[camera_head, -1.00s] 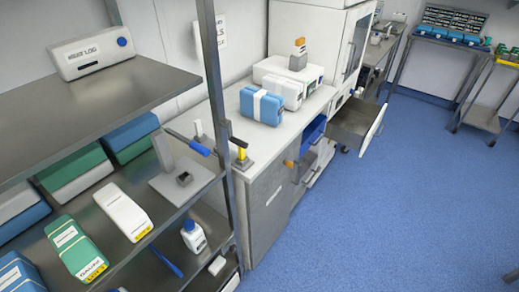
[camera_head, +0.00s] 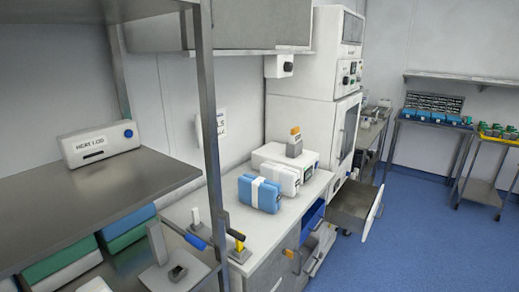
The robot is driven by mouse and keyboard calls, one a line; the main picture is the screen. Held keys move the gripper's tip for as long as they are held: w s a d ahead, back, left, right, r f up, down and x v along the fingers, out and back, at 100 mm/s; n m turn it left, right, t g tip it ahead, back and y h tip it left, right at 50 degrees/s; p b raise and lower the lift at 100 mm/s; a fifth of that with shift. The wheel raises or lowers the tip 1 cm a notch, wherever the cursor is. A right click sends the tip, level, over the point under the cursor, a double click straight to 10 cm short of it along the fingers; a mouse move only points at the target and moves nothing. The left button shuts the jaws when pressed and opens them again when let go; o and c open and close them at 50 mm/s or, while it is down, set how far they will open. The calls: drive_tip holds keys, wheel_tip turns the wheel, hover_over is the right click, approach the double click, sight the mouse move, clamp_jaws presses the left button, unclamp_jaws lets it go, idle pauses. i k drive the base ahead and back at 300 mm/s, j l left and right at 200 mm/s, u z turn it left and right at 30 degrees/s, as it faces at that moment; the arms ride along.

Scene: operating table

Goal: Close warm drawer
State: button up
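A grey metal drawer (camera_head: 350,200) stands pulled out from the lower part of the tall white cabinet (camera_head: 325,110), right of the counter. Its white front panel (camera_head: 374,213) faces right, over the blue floor. I cannot read any label that marks it as the warm drawer. Beside it, under the counter, a blue-lined drawer (camera_head: 312,217) also shows partly open. My gripper is not in view.
The counter (camera_head: 205,212) carries a blue pack (camera_head: 260,193) and white boxes. A metal shelf unit (camera_head: 130,178) fills the left, with a post in front of the counter. The blue floor (camera_head: 420,250) right of the drawer is clear. Tables stand at the back right.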

sight(355, 206)
drive_tip(key=z, duration=0.6)
drive_tip(key=i+l, duration=0.35)
drive_tip(key=i, duration=0.2)
drive_tip(key=i+l, duration=0.35)
drive_tip(key=i, duration=0.25)
drive_tip(key=i+l, duration=0.35)
drive_tip(key=i, duration=0.2)
drive_tip(key=i+l, duration=0.35)
drive_tip(key=i, duration=0.2)
drive_tip(key=i+l, duration=0.35)
drive_tip(key=i, duration=0.25)
drive_tip(key=j+u, duration=0.05)
